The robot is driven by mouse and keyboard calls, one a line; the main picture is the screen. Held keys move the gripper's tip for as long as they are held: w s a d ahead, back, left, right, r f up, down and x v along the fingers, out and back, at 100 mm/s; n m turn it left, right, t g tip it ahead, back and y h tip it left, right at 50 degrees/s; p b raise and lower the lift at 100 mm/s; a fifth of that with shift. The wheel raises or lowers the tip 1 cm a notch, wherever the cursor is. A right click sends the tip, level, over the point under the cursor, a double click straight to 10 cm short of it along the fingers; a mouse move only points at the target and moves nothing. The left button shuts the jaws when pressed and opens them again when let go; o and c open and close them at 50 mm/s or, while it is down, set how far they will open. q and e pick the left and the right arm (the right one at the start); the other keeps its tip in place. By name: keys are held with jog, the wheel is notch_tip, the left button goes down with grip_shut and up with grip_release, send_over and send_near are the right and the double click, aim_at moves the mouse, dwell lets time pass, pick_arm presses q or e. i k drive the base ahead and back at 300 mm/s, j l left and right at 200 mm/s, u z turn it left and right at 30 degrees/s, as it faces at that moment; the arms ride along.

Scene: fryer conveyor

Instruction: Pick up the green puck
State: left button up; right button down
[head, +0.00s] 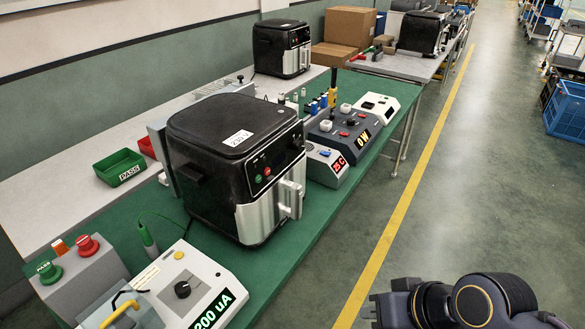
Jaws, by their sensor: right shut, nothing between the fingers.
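The green puck (48,271) is a round, knob-like piece with a PASS label. It sits upright on top of a grey box (75,287) at the lower left, beside a red knob of similar shape (87,244). My right gripper (376,308) is at the bottom right, over the floor beyond the table's right edge. It is dark, shut and empty, far to the right of the green puck. My left gripper is not in view.
A large black fryer (232,140) stands mid-table. A meter reading 200 uA (190,285) is right of the grey box. A green PASS tray (120,168) and several control boxes stand farther back. The floor right of the table (450,200) is clear.

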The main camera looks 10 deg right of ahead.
aim_at(50, 274)
jog(key=u, duration=1.4)
jog(key=i+j+u, duration=0.1)
jog(key=j+u, duration=0.15)
jog(key=u, duration=0.25)
jog(key=i+j+u, duration=0.1)
jog(key=j+u, duration=0.15)
jog(key=u, duration=0.25)
